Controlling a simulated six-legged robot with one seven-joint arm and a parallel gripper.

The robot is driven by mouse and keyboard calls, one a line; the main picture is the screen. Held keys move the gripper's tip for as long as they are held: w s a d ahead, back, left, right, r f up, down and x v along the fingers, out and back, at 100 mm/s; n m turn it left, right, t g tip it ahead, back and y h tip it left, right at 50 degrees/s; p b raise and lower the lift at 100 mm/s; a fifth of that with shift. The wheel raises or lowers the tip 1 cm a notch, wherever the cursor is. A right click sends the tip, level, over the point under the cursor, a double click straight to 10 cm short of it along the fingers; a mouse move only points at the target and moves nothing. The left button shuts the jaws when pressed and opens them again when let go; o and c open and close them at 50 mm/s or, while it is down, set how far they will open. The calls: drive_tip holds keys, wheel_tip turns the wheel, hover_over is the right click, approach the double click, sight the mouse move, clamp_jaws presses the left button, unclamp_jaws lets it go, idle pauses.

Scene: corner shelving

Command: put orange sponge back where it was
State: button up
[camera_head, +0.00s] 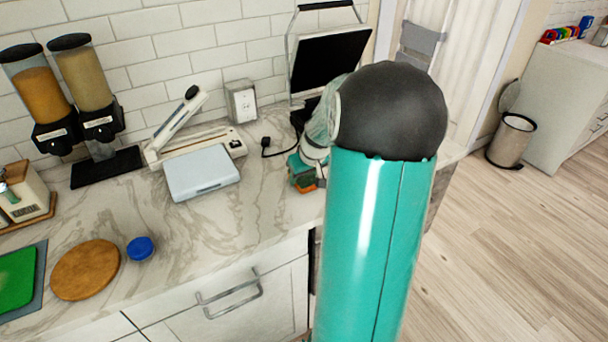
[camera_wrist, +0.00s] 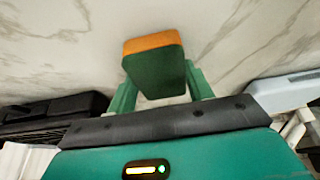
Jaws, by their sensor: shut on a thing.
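The sponge (camera_wrist: 153,70) is in the wrist view, with an orange layer on top and a dark green layer below. My gripper (camera_wrist: 158,92) is shut on it, with a green finger at each side. Marble counter shows behind the sponge; I cannot tell whether the sponge touches it. In the head view the sponge (camera_head: 305,185) shows as a small orange and green patch over the right part of the counter (camera_head: 255,220). My gripper (camera_head: 304,170) there is partly hidden by my arm.
A pale blue box (camera_head: 202,172) lies left of my gripper, before a white paper trimmer (camera_head: 215,138). A black-screened appliance (camera_head: 330,60) stands behind my arm. A blue lid (camera_head: 140,248) and round wooden board (camera_head: 85,270) lie front left. The counter between the lid and my gripper is clear.

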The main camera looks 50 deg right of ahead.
drive_tip(key=shift+f, duration=0.2)
drive_tip(key=o, duration=1)
drive_tip(key=shift+r, duration=0.1)
